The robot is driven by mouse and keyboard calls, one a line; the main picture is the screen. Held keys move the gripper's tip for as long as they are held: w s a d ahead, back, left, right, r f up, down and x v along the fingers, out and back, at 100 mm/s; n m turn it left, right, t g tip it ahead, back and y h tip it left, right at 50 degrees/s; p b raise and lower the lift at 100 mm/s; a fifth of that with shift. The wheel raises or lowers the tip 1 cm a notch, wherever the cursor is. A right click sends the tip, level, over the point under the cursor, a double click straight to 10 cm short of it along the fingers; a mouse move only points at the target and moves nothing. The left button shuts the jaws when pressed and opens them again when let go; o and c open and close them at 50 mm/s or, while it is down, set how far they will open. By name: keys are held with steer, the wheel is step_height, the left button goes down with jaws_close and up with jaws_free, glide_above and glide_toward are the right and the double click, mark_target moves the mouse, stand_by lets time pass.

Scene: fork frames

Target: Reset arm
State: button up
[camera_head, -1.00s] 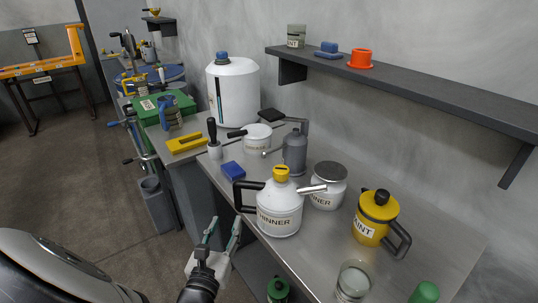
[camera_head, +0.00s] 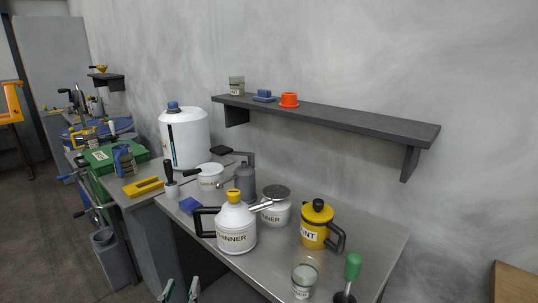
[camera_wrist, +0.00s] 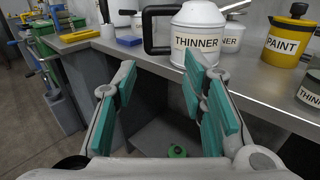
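My gripper (camera_head: 180,291) shows at the bottom edge of the head view, in front of the metal bench. In the wrist view my gripper (camera_wrist: 160,95) has its two teal-padded fingers spread wide with nothing between them. The white thinner can (camera_head: 236,228) with a yellow cap and black handle stands on the bench beyond the fingers. It also shows in the wrist view (camera_wrist: 197,38), behind and above the fingertips, apart from them. Most of my arm is out of the head view.
A dark wall shelf (camera_head: 340,118) hangs above. A green container (camera_wrist: 177,151) sits low under the bench. Floor at left is open.

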steer(key=w+d+r+m+g+h, duration=0.2)
steer(key=d+r+m+h, duration=0.25)
steer(key=d, duration=0.35)
steer(key=w+d+r+m+g+h, duration=0.2)
steer(key=d+r+m+g+h, duration=0.15)
steer(key=d+m, duration=0.4)
steer(key=s+d+r+m+g+h, duration=0.1)
steer(key=s+d+r+m+g, duration=0.2)
steer(key=d, duration=0.5)
steer(key=s+d+r+m+g+h, duration=0.1)
steer(key=d+r+m+g, duration=0.1)
steer(key=d+m+g, duration=0.45)
steer(key=s+d+r+m+g+y, duration=0.1)
steer(key=s+d+r+m+y, duration=0.35)
steer(key=s+d+m, duration=0.4)
steer(key=s+r+m+t+y, duration=0.2)
steer(key=s+r+m+y, duration=0.2)
steer(key=s, duration=0.5)
steer(key=shift+s+r+m+t+y, duration=0.3)
steer(key=shift+m+t+y, duration=0.1)
steer(key=shift+m+y, duration=0.45)
steer(key=shift+d, duration=0.1)
